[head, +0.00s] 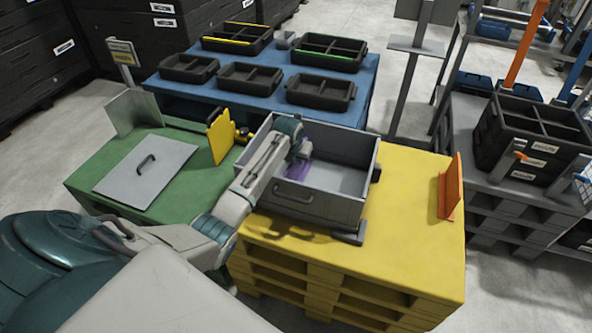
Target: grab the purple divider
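The purple divider (297,171) is in the grey bin (345,207), toward its left side. Only a small part of it shows, as my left arm covers the rest. My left gripper (303,158) is over the bin's inside, right at the divider in the picture. Its fingers are too small and hidden to tell whether they are open, shut or touching the divider. My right gripper is not in view.
The bin stands on a yellow pallet table (415,245) with an orange upright plate (450,188) at right. A green table (95,180) at left holds a grey lid (150,175) and a yellow plate (220,137). Black trays (320,92) stand on a blue table behind.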

